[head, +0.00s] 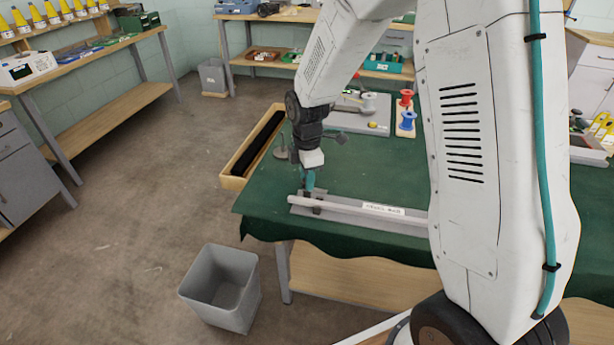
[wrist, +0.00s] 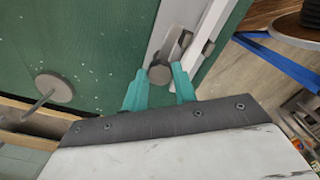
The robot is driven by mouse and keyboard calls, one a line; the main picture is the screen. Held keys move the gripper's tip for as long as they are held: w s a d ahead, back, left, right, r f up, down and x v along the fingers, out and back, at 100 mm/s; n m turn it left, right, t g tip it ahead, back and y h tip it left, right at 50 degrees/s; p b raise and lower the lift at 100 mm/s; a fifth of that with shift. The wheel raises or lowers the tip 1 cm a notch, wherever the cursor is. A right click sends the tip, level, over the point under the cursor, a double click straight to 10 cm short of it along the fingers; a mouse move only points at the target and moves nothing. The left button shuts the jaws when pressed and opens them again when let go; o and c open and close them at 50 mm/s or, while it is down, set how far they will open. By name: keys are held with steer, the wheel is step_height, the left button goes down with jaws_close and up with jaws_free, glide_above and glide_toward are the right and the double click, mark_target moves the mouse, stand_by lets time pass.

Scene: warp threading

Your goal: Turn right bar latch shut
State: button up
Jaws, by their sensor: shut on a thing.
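The pale bar (head: 360,209) lies along the near edge of the green-covered table, on a grey rail. Its label faces up, and my arm hides its right part. The bar latch is at the end seen on the left in the head view, small and mostly covered by my gripper (head: 309,183). In the wrist view the latch (wrist: 173,45) is a grey lever with a round knob, lying beside the pale bar (wrist: 207,38). The teal fingers of my gripper (wrist: 160,86) are shut on the latch's knob, one on each side.
A grey disc on a thin stem (wrist: 54,88) stands left of the gripper. A long wooden tray (head: 232,182) with a black inside is at the table's left edge. Red and blue spools (head: 406,121) stand farther back. A grey bin (head: 222,285) is on the floor.

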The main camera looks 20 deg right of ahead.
steer(key=m, duration=0.8)
steer(key=shift+m, duration=0.4)
steer(key=m, duration=0.4)
steer(key=shift+m, duration=2.3)
steer(key=o, duration=1)
steer(key=shift+c, duration=0.2)
